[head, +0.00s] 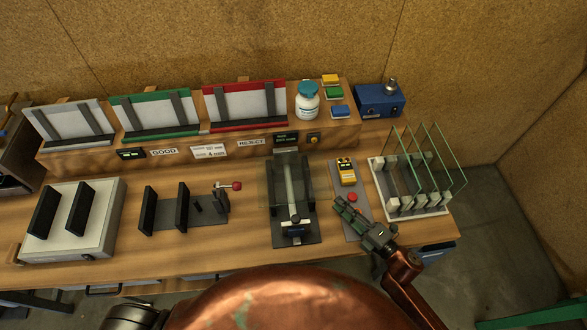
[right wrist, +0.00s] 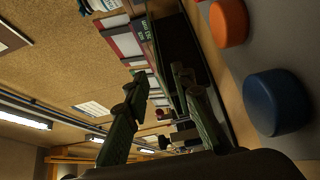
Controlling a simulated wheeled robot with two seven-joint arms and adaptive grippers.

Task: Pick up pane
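Several clear glass panes (head: 436,160) stand upright, side by side, in a white slotted rack (head: 415,212) at the right end of the bench in the head view. Another transparent sheet appears to be at the dark tilting frame (head: 291,200) in the middle; its outline is faint. My right gripper (head: 340,204) is above the bench between that frame and the rack, left of the rack and apart from the panes. In the right wrist view its two green fingers (right wrist: 158,82) are spread with nothing between them. My left gripper is not in view.
A yellow device (head: 346,171) and a red button (head: 352,197) sit on a grey plate by my right gripper. A blue box (head: 380,100) stands behind the rack. Fixtures with black uprights (head: 165,209) are at left. In the right wrist view, orange (right wrist: 228,22) and blue (right wrist: 275,101) round pieces are close.

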